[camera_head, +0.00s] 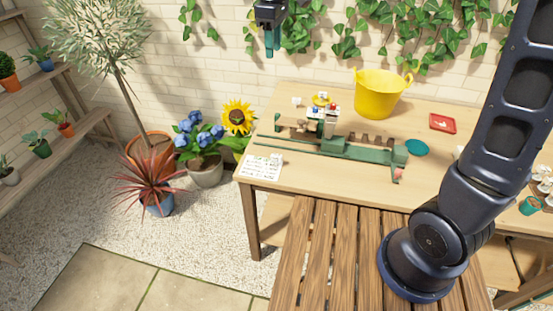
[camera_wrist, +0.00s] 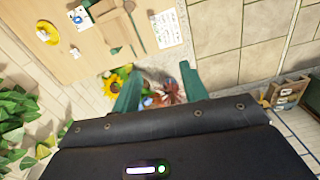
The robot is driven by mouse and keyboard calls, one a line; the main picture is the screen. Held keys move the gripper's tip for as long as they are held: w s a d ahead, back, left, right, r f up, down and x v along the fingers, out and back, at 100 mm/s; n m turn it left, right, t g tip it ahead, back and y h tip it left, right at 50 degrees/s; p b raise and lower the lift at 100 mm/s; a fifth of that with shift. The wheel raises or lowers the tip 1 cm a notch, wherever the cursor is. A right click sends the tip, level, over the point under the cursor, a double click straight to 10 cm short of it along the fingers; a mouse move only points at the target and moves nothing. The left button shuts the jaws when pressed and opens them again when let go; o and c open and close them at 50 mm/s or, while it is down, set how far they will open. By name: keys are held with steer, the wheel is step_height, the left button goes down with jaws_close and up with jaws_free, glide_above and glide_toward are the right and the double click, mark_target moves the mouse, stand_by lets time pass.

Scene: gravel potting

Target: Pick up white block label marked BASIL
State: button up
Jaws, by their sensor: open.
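A small white block (camera_head: 297,101) stands near the back left edge of the wooden table. More small white blocks (camera_head: 316,113) sit by the green rack (camera_head: 345,149). No lettering is legible, so I cannot tell which is marked BASIL. In the wrist view one white block (camera_wrist: 75,53) lies near the table edge and another with a dark mark (camera_wrist: 79,15) is farther in. My gripper (camera_head: 270,53) is raised high near the wall, left of the table and well apart from the blocks. Its teal fingers are apart with nothing between them in the wrist view (camera_wrist: 158,88).
A written sheet (camera_head: 261,165) lies at the front left corner. A sunflower (camera_head: 237,117) and blue flowers (camera_head: 199,137) stand left of the table.

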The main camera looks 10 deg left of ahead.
glide_above(275, 155)
steer(key=f, duration=3.2)
steer(key=shift+s+f, duration=0.2)
steer(key=shift+f, duration=0.2)
steer(key=shift+w+f, duration=0.15)
steer(key=shift+f, duration=2.45)
steer(key=shift+w+f, duration=0.1)
steer(key=shift+f, duration=2.5)
jaws_close()
steer(key=shift+r, duration=0.1)
